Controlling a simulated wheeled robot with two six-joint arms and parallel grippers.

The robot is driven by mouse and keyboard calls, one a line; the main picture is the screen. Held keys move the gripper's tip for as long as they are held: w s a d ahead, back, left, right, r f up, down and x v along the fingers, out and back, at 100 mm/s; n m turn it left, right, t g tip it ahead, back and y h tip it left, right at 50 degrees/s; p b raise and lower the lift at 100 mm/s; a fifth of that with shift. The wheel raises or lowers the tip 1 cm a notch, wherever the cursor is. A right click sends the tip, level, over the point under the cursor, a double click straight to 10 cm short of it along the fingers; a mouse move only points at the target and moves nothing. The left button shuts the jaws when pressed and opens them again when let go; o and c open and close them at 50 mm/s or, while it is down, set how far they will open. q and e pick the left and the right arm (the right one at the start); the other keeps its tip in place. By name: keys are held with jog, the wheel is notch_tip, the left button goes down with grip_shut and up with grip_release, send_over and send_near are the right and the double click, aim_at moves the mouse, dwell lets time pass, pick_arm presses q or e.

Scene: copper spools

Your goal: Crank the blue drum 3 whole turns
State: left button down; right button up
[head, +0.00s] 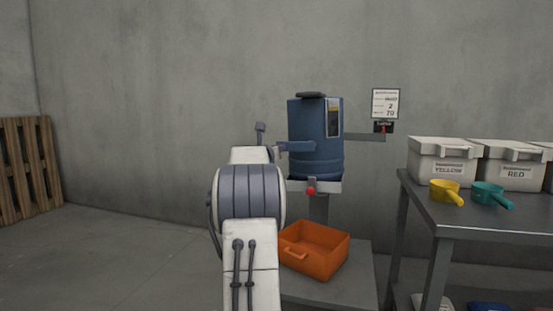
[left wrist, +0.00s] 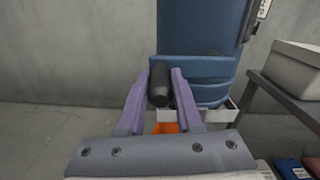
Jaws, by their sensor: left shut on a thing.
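The blue drum (head: 308,133) stands upright on a stand with a grey tray-like ledge (head: 328,187). It fills the upper right of the left wrist view (left wrist: 197,25). A blue crank arm (head: 297,147) crosses its front and points left in the head view. In the left wrist view the arm (left wrist: 205,66) carries a dark cylindrical handle (left wrist: 159,85). My left gripper (left wrist: 160,76) is shut on this handle, with one purple finger on each side. In the head view my own arm mostly hides the gripper and handle. My right gripper is not in view.
An orange bin (head: 317,251) sits below the drum. A red knob (head: 310,191) is on the ledge front. A small sign (head: 385,103) stands right of the drum. A grey table (head: 470,216) at right holds white boxes (head: 443,160) and yellow (head: 445,189) and teal (head: 489,193) scoops.

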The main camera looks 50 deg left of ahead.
pick_arm(q)
jog(key=shift+r+m, duration=1.2)
jog(key=shift+r, duration=0.1)
jog(key=c, duration=0.6)
grip_release()
jog(key=shift+d, duration=0.1)
